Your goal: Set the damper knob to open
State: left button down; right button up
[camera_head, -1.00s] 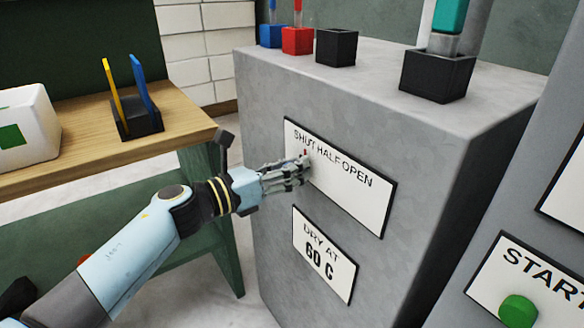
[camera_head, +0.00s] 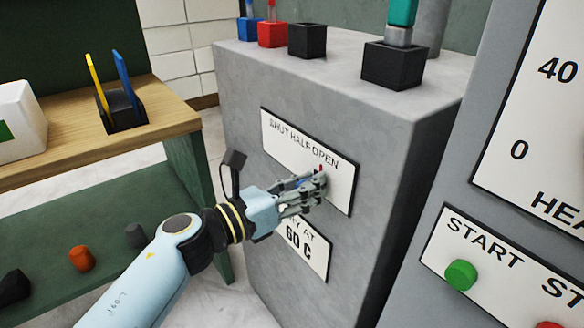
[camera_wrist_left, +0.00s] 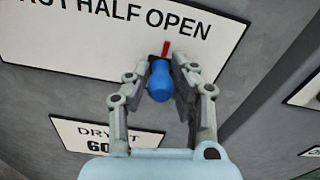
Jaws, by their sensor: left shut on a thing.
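The damper knob is a blue rounded handle (camera_wrist_left: 160,84) with a red pointer (camera_wrist_left: 166,48), on a white panel (camera_head: 338,192) lettered SHUT, HALF, OPEN. In the wrist view the pointer sits under the left part of the word OPEN. In the head view the red pointer (camera_head: 320,168) shows just past my left gripper (camera_head: 318,182), below OPEN. My left gripper has its fingers on both sides of the blue handle in the wrist view (camera_wrist_left: 161,68), shut on it. The fingers hide most of the knob in the head view. My right gripper is out of view.
A DRY AT 60 C sign (camera_head: 318,250) is below the panel on the grey cabinet (camera_head: 375,135). A panel with a green START button (camera_head: 461,275) stands at right. A wooden bench (camera_head: 70,135) is at left. Dark holders (camera_head: 392,66) stand on the cabinet top.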

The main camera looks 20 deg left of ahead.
pick_arm(q)
jog(key=shift+s+d+f, duration=0.1)
jog(key=shift+s+f, duration=0.1)
jog(key=c, duration=1.2)
grip_release()
jog(key=shift+o, duration=0.4)
jog(key=shift+f, duration=0.1)
